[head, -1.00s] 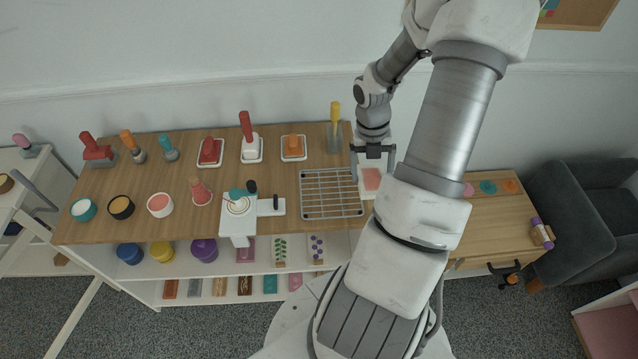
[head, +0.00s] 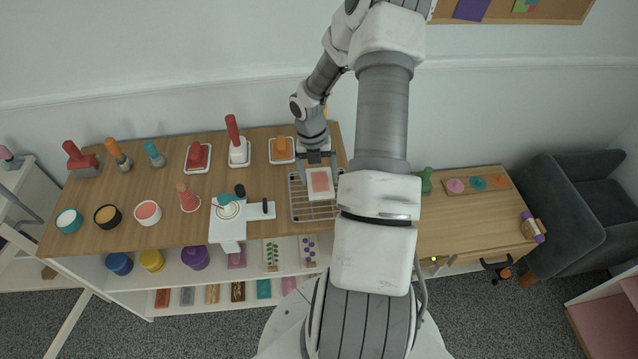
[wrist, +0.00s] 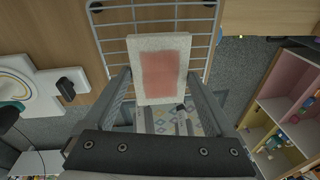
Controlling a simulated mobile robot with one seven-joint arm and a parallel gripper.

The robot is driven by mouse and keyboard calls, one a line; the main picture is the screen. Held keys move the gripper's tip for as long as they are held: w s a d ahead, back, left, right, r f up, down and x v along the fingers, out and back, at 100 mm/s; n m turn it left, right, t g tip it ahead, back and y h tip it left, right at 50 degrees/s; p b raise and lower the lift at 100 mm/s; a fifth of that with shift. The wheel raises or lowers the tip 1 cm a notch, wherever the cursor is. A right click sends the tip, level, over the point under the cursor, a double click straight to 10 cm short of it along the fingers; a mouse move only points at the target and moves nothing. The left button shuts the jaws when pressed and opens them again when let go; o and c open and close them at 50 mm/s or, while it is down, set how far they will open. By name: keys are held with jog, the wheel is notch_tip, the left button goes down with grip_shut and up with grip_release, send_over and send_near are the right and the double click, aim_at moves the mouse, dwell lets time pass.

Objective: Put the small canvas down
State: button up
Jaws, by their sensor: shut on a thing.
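The small canvas (head: 320,183) is a white-edged square with a pinkish-red painted patch. My gripper (head: 319,172) is shut on it, with one finger at each side edge. In the wrist view the canvas (wrist: 162,72) lies between the two fingers of my gripper (wrist: 161,78). The grey wire rack (head: 299,207) is on the wooden table, and the canvas overlaps it in the head view. The rack (wrist: 112,30) also shows behind the canvas in the wrist view. The canvas looks to be above the rack's bars, but the gap is hard to judge.
A white stand (head: 226,229) with a round top is left of the rack. An orange-handled tool on a white tray (head: 282,158) stands behind the rack. Cups and stamps fill the table's left part. A lower wooden table (head: 470,220) is at right.

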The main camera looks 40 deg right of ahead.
aim_at(318, 180)
jog(key=shift+f, duration=1.7)
jog(key=shift+f, duration=0.2)
jog(key=o, duration=1)
jog(key=shift+o, duration=0.2)
jog(key=shift+r, duration=0.1)
notch_tip(318, 180, up, 12)
jog(key=w+p, duration=0.1)
jog(key=shift+w+a, duration=0.15)
jog(key=shift+w, duration=0.25)
jog(key=shift+r, duration=0.1)
